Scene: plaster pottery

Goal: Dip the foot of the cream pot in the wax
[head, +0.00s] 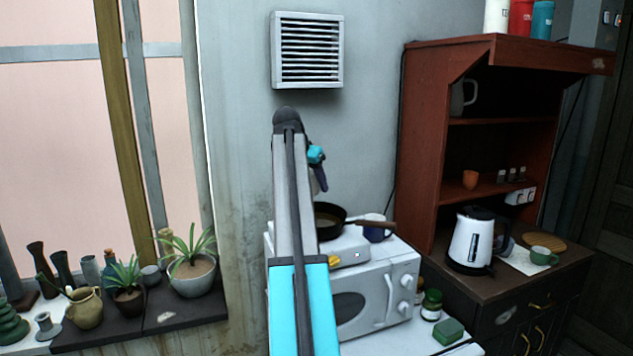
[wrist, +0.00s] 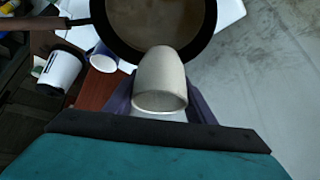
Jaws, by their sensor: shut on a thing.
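The cream pot (wrist: 160,78) is held between the purple fingers of my gripper (wrist: 160,108). Its wide end faces the wrist camera and its narrower end points toward the pan. A dark pan (head: 342,211) with brownish wax in it sits on a white unit on top of the microwave. The wrist view also shows the pan (wrist: 97,22), with the pot overlapping its near rim. In the head view my gripper (head: 319,180) is above the pan, and my arm hides most of the pot. I cannot tell the exact gap between pot and wax.
A blue mug (head: 377,229) stands right of the pan, near its handle. The microwave (head: 375,297) is below. A white kettle (head: 470,240) and a green cup (head: 541,256) stand on the cabinet at right. Potted plants (head: 192,268) line the windowsill at left.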

